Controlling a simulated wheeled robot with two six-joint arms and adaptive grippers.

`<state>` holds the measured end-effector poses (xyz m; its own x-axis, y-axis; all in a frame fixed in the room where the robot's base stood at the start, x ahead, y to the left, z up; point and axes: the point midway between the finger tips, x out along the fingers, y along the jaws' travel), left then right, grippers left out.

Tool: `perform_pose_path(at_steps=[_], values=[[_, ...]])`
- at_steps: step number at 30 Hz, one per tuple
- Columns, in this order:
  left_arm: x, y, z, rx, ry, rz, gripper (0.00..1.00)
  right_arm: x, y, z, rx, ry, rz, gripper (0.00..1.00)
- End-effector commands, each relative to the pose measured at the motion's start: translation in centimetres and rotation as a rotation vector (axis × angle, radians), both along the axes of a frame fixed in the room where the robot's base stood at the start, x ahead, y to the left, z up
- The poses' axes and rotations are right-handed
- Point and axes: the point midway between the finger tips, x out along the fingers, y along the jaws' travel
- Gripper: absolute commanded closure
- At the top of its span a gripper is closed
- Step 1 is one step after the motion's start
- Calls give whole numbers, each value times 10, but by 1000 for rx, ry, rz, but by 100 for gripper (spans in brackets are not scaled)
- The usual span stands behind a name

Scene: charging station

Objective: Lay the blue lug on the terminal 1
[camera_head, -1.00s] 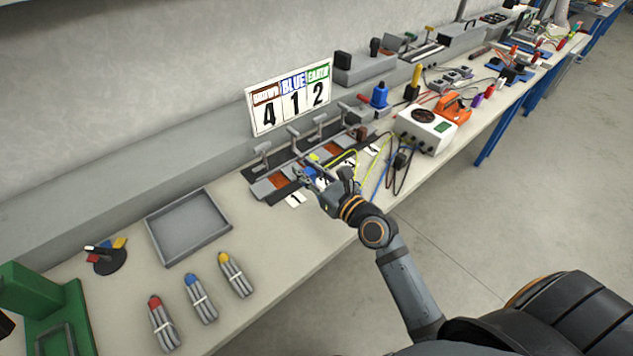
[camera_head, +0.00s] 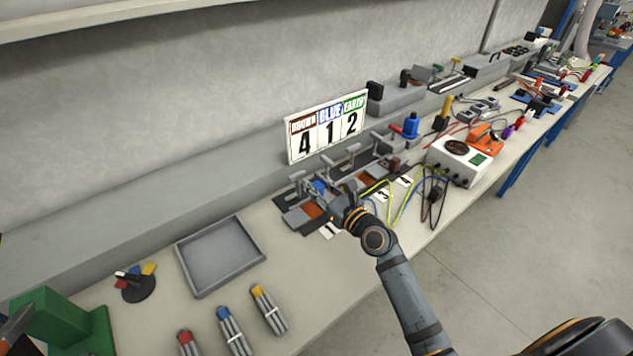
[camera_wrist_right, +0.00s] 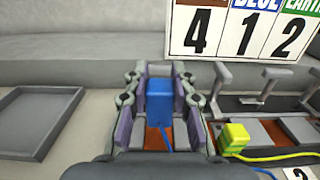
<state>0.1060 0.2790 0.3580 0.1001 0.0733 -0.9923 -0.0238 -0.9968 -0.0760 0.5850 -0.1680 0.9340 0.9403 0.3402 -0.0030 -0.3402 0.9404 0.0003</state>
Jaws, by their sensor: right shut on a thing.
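The blue lug (camera_wrist_right: 159,101) is upright between the fingers of my right gripper (camera_wrist_right: 160,112), which is shut on it. A blue cable trails from it to the right. In the head view the blue lug (camera_head: 320,187) shows above the leftmost terminal, terminal 1, with its copper-brown pad (camera_head: 312,210). My right gripper (camera_head: 337,203) reaches over this terminal from the front. The pad (camera_wrist_right: 154,140) shows under the lug in the wrist view; I cannot tell whether they touch.
A yellow-green lug (camera_wrist_right: 234,139) sits on the terminal to the right. Clamp levers (camera_wrist_right: 263,80) stand behind the terminals. The sign (camera_head: 326,126) reads brown 4, blue 1, earth 2. An empty grey tray (camera_head: 220,256) lies left, and a white meter box (camera_head: 460,160) stands right.

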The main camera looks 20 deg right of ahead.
Motion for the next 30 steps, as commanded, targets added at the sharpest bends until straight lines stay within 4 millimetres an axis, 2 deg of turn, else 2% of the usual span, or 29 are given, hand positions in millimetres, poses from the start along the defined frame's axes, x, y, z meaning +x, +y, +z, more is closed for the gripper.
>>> perform_pose_path(at_steps=[1, 3, 10, 30], values=[[2, 0, -11, 1, -4, 0, 62, 0, 0, -12, 0, 0, 0, 99], [4, 0, -17, 1, -6, 0, 62, 0, 0, -20, 0, 0, 0, 99], [4, 0, -31, 1, -6, 0, 62, 0, 0, -38, 0, -1, 0, 99], [1, 0, -34, 0, -1, 0, 62, 0, 0, -42, 0, -1, 0, 99]])
